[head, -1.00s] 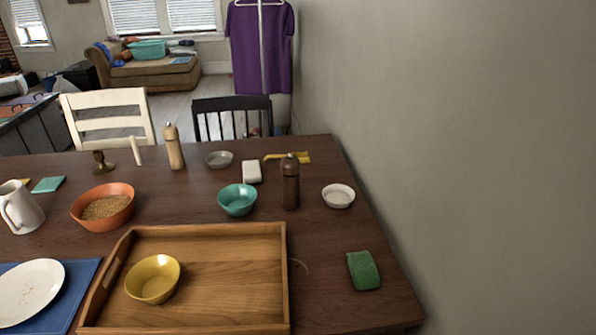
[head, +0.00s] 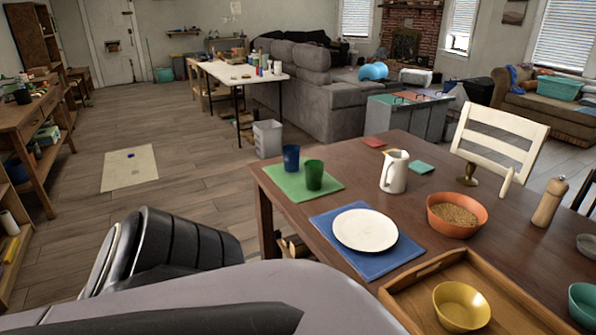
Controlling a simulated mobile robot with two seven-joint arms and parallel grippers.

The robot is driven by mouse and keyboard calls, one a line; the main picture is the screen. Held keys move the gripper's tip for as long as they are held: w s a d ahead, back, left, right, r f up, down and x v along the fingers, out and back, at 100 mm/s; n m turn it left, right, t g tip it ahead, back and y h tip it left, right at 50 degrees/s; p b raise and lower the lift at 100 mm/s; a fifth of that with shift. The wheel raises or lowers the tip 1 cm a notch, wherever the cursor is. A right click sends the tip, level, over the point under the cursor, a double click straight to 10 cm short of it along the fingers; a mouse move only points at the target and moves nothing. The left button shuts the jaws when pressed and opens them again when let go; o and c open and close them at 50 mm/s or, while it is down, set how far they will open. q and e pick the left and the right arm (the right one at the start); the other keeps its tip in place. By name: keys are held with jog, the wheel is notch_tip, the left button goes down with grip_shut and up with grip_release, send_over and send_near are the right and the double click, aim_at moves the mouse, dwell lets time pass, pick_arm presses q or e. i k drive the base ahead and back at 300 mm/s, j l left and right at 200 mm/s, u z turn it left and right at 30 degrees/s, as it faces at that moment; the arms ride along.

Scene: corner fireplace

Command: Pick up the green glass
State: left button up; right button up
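The green glass (head: 314,175) stands upright on a green placemat (head: 334,189) at the left corner of the dining table. A dark blue glass (head: 291,158) stands on the same mat, just behind and to the left of it. Part of my own arm fills the bottom left of the head view. Neither gripper's fingers can be seen, and nothing of mine touches the glass.
A white plate (head: 365,230) on a blue placemat (head: 350,260), a white pitcher (head: 394,171), an orange bowl (head: 456,216) of grain and a wooden tray (head: 407,290) with a yellow bowl (head: 461,306) share the table. Open floor (head: 195,178) lies left of it.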

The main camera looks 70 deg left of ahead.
aim_at(314, 176)
jog(key=k+u, duration=0.15)
jog(key=u, duration=0.9)
jog(key=i+l+u, duration=0.1)
jog(key=u, duration=1)
jog(key=i+j+z, duration=0.1)
jog(key=i+j, duration=0.95)
jog(key=j, duration=0.15)
jog(key=z, duration=0.05)
